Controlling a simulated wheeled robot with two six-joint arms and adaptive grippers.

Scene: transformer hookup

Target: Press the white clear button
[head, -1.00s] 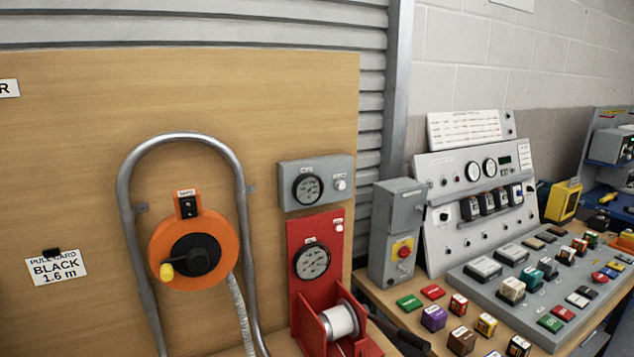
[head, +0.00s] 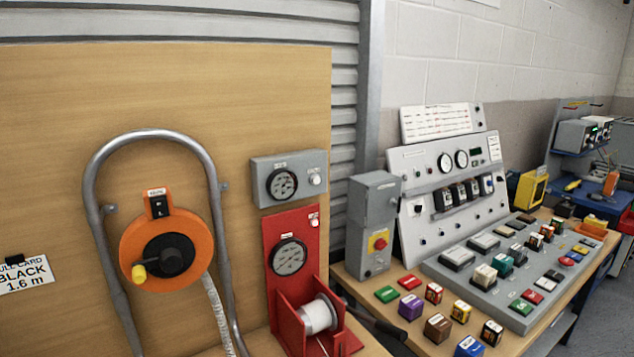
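A white round button (head: 315,180) sits on the right side of a grey gauge box (head: 263,164) on the wooden board. A second small white button (head: 314,222) sits at the top right of the red panel (head: 272,227) below it. Their labels are too small to read, so I cannot tell which one is the clear button. Neither of my grippers is in view.
An orange reel (head: 198,228) and a bent metal tube (head: 90,190) are on the board at left. A white spool (head: 318,317) sits in the red holder. At right, a bench holds several coloured blocks, a grey control box (head: 369,220) and a sloped panel (head: 430,226).

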